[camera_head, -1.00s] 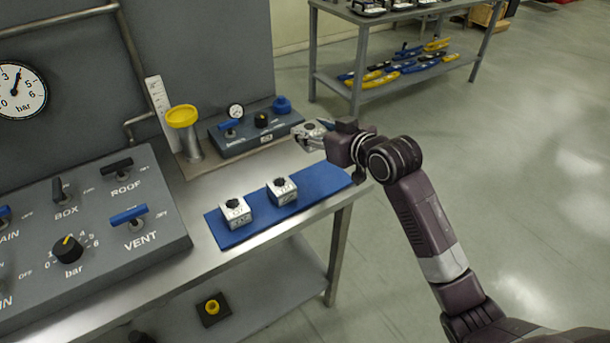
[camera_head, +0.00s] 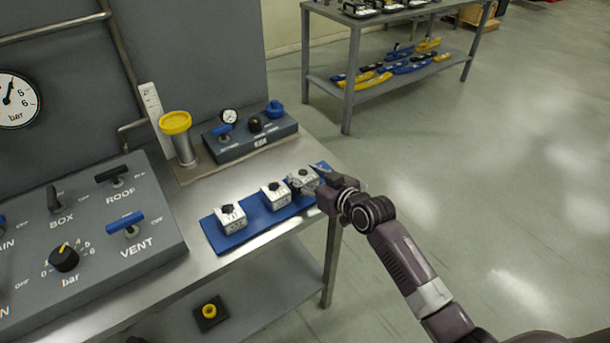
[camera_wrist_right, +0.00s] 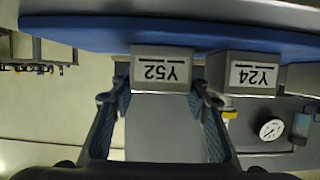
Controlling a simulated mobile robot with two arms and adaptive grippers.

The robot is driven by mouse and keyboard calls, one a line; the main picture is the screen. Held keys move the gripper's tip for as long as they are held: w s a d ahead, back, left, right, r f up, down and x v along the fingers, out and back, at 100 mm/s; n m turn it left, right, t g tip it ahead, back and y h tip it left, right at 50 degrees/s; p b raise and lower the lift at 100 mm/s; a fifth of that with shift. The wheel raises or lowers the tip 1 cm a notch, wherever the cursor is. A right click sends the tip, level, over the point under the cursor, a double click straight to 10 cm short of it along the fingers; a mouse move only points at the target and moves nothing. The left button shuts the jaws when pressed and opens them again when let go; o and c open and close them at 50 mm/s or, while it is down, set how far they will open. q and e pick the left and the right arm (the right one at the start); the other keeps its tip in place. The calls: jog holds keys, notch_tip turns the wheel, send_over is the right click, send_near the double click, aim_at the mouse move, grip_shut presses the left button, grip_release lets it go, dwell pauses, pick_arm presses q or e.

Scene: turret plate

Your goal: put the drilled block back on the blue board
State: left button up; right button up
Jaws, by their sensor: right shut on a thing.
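My right gripper (camera_head: 306,183) reaches in from the right over the right end of the blue board (camera_head: 212,234). It is shut on a pale block (camera_head: 303,177), marked Y52 in the right wrist view (camera_wrist_right: 161,72), with a finger on each side. The block is at the board, level with the others; whether it bears fully on it I cannot tell. Two similar blocks with dark tops stand on the board, one in the middle (camera_head: 275,196) and one at the left (camera_head: 231,218). The block marked Y24 (camera_wrist_right: 254,76) is beside the held one. My left gripper is not in view.
A grey panel with levers (camera_head: 85,240) stands left on the metal bench. A yellow-topped post (camera_head: 176,123) and a small gauge box (camera_head: 250,139) stand behind the board. The bench's right edge is close to the held block. Another rack (camera_head: 390,80) stands farther back.

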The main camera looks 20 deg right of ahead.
jog(key=shift+r, duration=0.1)
jog(key=o, duration=1.2)
jog(key=shift+o, duration=0.2)
jog(key=b+v, duration=0.1)
jog(key=v, duration=1.1)
